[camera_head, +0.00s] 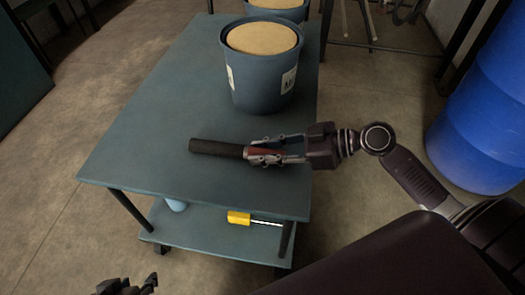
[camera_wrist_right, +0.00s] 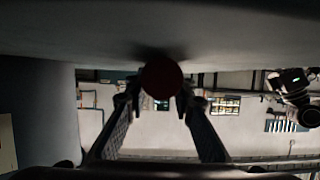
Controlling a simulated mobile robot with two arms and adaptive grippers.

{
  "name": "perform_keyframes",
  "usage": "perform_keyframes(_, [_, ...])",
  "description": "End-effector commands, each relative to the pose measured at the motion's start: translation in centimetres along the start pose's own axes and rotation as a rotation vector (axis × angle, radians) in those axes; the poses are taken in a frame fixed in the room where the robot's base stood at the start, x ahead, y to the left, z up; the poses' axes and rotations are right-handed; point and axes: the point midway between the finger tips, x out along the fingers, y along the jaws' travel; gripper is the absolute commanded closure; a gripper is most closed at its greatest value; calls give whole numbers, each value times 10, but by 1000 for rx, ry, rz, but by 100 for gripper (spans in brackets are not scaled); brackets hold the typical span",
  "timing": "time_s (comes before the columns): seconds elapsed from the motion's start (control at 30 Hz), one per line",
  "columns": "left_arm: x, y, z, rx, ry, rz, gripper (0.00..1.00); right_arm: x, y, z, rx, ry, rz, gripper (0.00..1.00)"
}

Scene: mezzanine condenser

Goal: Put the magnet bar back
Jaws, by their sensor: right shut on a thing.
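The magnet bar (camera_head: 218,148) is a dark cylinder with a reddish-brown end section. It lies roughly level over the front part of the cart's top, pointing left; I cannot tell if it touches the surface. My right gripper (camera_head: 265,154) reaches in from the right and is shut on the bar's reddish end. In the right wrist view the bar's round red end (camera_wrist_right: 162,77) sits between the fingertips, close to the cart surface. My left gripper (camera_head: 130,287) is at the bottom edge of the head view, partly cut off, its fingers apart and empty.
A blue bucket with a tan top (camera_head: 262,80) stands on the cart top (camera_head: 150,125) behind the bar, with another bucket (camera_head: 278,8) farther back. A yellow-handled tool (camera_head: 240,218) lies on the lower shelf. A blue barrel (camera_head: 487,110) stands at right. The cart's left side is clear.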

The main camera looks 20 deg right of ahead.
Motion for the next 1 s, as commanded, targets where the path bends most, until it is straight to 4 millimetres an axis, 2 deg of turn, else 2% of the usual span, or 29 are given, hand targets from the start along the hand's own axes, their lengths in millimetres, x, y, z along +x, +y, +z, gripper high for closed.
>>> perform_keyframes(0.47, [2, 1, -10, 1, 40, 1, 60, 0, 0, 0, -1, 3, 1, 100])
perform_keyframes(0.5, [1, 1, -12, 1, 46, 1, 60, 1, 0, 2, 0, 0, 0, 75])
perform_keyframes(0.63, [1, 1, -13, 1, 50, 2, 60, 1, 0, 1, 0, 0, 0, 61])
perform_keyframes(1.0, [0, 1, -11, 2, 39, 3, 60, 0, 0, 0, -1, 0, 0, 60])
